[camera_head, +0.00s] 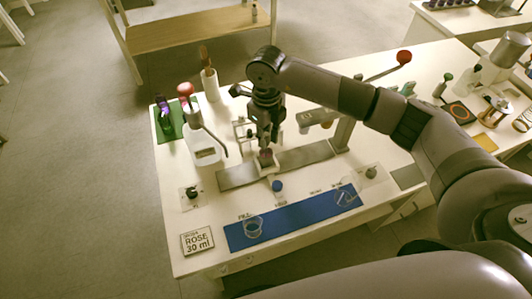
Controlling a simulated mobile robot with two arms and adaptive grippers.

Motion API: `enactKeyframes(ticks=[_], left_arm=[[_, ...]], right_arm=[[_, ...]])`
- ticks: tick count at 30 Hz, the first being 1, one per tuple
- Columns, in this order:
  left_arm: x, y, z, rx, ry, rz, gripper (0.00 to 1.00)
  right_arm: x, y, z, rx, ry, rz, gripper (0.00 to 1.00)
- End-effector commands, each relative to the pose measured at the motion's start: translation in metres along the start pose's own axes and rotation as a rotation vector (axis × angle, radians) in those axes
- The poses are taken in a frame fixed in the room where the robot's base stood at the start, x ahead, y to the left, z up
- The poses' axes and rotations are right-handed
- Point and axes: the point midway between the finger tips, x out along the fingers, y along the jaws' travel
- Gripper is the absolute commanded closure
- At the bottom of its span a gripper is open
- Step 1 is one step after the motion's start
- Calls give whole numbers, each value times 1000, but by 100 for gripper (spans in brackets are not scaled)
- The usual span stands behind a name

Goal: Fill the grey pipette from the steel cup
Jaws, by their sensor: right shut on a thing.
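My right gripper (265,142) points down over the middle of the table. It is shut on a small dark reddish thing (266,158), mostly hidden between the fingers. I cannot tell whether this is the grey pipette. A small pale holder is right below it. I cannot make out a steel cup for certain. A clear glass beaker (252,228) stands on the blue mat (290,219) near the word FILL. Another small clear glass vessel (346,196) is at the mat's right end. My left gripper is not in view.
A small blue-topped thing (277,186) stands by the mat's far edge. A card reading ROSE 30 ml (197,241) lies front left. A red-knobbed lever (403,57) rises behind my right arm.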

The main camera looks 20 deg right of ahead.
Motion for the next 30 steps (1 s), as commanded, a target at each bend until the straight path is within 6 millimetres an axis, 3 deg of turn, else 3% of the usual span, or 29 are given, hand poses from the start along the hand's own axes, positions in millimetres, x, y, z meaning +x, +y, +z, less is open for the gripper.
enactKeyframes(ticks=[10, 30], left_arm=[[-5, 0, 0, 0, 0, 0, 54], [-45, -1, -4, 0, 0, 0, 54]], right_arm=[[-7, 0, 0, 0, -1, 0, 88], [-80, 0, 0, 0, -1, -1, 88]])
